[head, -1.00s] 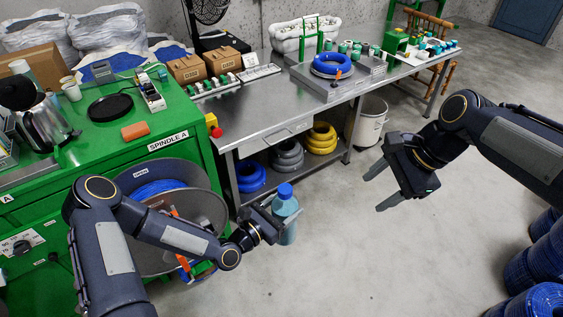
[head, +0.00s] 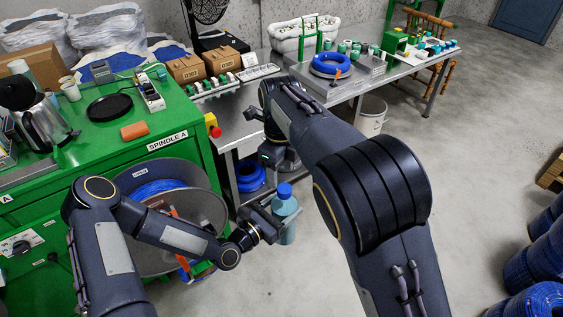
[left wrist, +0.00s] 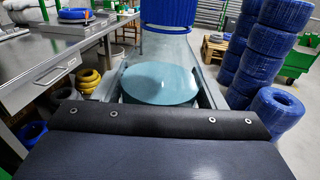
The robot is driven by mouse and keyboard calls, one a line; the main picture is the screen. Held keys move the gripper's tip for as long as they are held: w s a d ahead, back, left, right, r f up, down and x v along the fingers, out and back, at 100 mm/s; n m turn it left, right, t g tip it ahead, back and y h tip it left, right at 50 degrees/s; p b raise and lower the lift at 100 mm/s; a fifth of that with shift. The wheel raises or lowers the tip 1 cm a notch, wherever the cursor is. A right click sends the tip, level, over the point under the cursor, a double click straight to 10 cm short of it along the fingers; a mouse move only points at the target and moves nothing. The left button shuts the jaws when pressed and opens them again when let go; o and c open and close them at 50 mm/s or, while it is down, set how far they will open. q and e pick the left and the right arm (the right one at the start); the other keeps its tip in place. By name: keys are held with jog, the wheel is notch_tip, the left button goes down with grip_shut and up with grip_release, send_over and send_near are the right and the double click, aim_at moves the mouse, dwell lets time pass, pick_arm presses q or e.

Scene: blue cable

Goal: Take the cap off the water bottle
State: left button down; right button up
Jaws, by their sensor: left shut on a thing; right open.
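The water bottle (head: 284,226) is teal and see-through, with a blue cap (head: 285,190) on top. It stands upright in the head view, in front of the steel workbench. My left gripper (head: 281,217) is shut around the bottle's body, below the cap. In the left wrist view the bottle's rounded teal top (left wrist: 160,83) shows between the fingers, and the ribbed blue cap (left wrist: 168,14) is cut by the top edge. My right gripper (head: 269,154) is open, above and slightly left of the cap and apart from it. Its fingertips are hard to make out.
The green spindle cabinet (head: 165,140) with a large reel (head: 202,212) is left of the bottle. The steel workbench (head: 232,128) is behind my right gripper. Blue cable coils (head: 535,260) stand at the far right. Open floor (head: 465,190) lies right of my right arm.

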aim_at(281, 188)
jog(key=shift+f, duration=2.75)
jog(key=shift+c, duration=0.4)
